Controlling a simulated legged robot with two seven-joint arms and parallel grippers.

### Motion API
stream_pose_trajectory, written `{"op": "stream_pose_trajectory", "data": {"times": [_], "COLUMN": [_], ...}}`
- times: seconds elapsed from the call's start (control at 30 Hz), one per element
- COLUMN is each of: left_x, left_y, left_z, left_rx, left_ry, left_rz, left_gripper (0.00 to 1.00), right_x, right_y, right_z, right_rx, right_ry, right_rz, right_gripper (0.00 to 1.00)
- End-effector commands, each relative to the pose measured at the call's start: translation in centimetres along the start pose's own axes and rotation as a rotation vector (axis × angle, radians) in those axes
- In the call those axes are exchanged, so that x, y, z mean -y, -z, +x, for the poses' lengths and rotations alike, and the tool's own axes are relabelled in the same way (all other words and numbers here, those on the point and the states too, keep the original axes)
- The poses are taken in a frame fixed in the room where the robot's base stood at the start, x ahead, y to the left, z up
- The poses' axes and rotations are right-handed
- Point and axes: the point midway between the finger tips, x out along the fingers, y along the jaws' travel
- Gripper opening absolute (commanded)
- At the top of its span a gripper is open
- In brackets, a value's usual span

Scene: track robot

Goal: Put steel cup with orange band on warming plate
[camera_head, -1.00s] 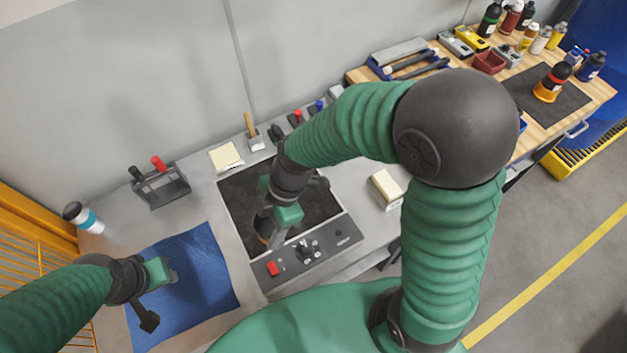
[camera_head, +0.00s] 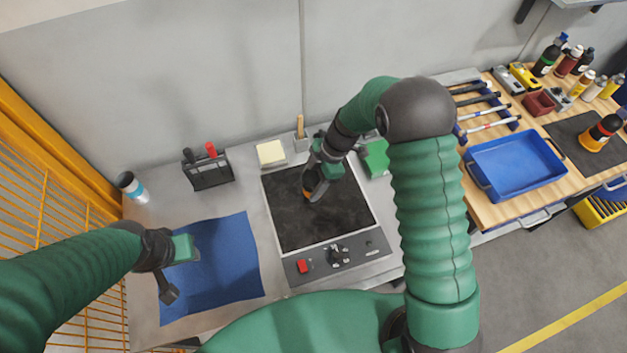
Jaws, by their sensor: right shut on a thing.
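The warming plate (camera_head: 300,234) is a dark square top with a grey control panel, in the middle of the grey bench. My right gripper (camera_head: 311,192) is over the back right part of the plate. It is shut on the steel cup with orange band (camera_head: 308,195), of which only a small orange and dark part shows under the fingers. I cannot tell whether the cup touches the plate. My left gripper (camera_head: 182,275) is over the blue cloth (camera_head: 226,270), its fingers apart and empty.
A steel cup with a blue band (camera_head: 133,188) stands at the left. A tool rack (camera_head: 209,173), a cream block (camera_head: 271,153) and a green thing (camera_head: 376,158) stand behind the cloth and plate. A blue tray (camera_head: 515,165) is on the wooden bench. The plate's front left is clear.

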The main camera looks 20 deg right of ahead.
Motion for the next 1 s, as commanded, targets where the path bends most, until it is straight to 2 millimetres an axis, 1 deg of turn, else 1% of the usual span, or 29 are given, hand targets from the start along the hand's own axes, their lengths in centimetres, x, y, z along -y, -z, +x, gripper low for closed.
{"op": "stream_pose_trajectory", "data": {"times": [0.23,0.27,0.4,0.67,0.77,0.8,0.87,0.97,1.0], "left_x": [0.0,0.0,0.0,0.0,0.0,0.0,0.0,0.0,0.0], "left_y": [-0.1,-0.1,-0.1,-0.1,0.1,0.0,0.0,-0.1,-0.1], "left_z": [0.6,0.5,0.4,0.4,-0.2,0.0,0.2,0.5,0.6], "left_rx": [0.0,0.0,0.0,0.0,0.0,0.0,0.0,0.0,0.0], "left_ry": [0.0,0.0,0.0,0.0,0.0,0.0,0.0,0.0,0.0], "left_rz": [0.0,0.0,0.0,0.0,0.0,0.0,0.0,0.0,0.0], "left_gripper": [0.36,0.36,0.36,0.36,0.36,0.36,0.36,0.36,0.36], "right_x": [0.1,0.1,0.0,0.0,0.0,0.0,-0.1,-0.1,-0.1], "right_y": [-0.8,-0.8,-0.7,-0.3,-0.1,-0.2,-0.4,-0.5,-0.5], "right_z": [0.3,0.2,0.2,0.2,-0.3,-0.6,-1.6,-4.1,-5.2], "right_rx": [-0.006,-0.007,-0.006,-0.001,-0.001,-0.001,-0.003,-0.002,-0.003], "right_ry": [-0.001,-0.001,0.0,0.0,0.0,-0.003,-0.005,-0.008,-0.007], "right_rz": [0.002,0.002,0.002,0.002,0.002,0.002,0.001,0.001,0.001], "right_gripper": [0.15,0.57,0.75,0.76,0.76,0.76,0.76,0.76,0.76]}}
